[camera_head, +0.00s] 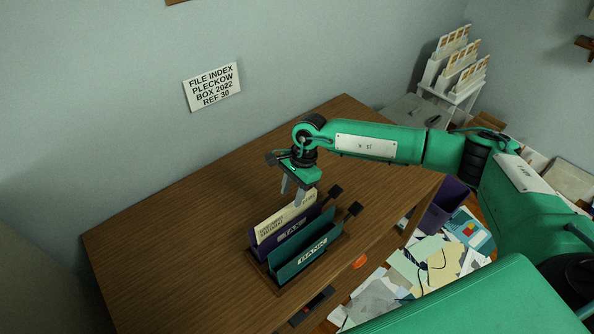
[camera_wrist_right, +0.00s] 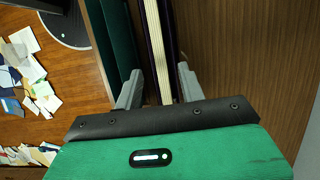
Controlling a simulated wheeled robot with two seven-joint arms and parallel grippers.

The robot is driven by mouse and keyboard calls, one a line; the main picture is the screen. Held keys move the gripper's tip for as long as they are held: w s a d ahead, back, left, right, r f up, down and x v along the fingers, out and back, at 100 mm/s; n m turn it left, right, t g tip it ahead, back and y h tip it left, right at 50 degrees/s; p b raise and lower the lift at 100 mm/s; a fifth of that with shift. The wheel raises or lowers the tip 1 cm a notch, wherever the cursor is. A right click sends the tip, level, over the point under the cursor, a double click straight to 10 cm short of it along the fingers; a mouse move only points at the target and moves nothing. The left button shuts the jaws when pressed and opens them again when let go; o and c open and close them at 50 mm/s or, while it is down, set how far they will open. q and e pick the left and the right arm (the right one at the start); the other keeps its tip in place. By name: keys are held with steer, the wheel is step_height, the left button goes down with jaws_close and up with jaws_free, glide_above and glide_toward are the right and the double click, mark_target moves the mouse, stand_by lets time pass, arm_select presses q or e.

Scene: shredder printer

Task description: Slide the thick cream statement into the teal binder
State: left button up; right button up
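The thick cream statement (camera_head: 285,217) stands upright in the purple binder (camera_head: 268,245), its printed top showing above the binder's front. In the right wrist view its pale page edges (camera_wrist_right: 157,45) run between dark purple covers. The teal binder (camera_head: 290,269) stands open-topped just in front, parallel to the purple one; it shows left of the statement in the right wrist view (camera_wrist_right: 121,38). My right gripper (camera_head: 293,192) is above the statement, pointing down. Its fingers (camera_wrist_right: 158,88) are apart, one on each side of the statement's line, with gaps showing. My left gripper is out of view.
Both binders sit in a dark holder on the wooden desk (camera_head: 180,235), whose left part is clear. Black paddle-like pieces (camera_head: 354,209) stick out at the binders' right ends. Papers (camera_head: 430,265) and a purple bin (camera_head: 440,207) are on the floor beyond the desk's right edge.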

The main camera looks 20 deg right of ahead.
mark_target(287, 208)
steer(key=shift+p+x, duration=0.5)
steer(key=shift+x, duration=1.65)
jaws_close()
steer(key=shift+r, duration=0.15)
steer(key=shift+r+p, duration=0.3)
steer(key=shift+r, duration=0.55)
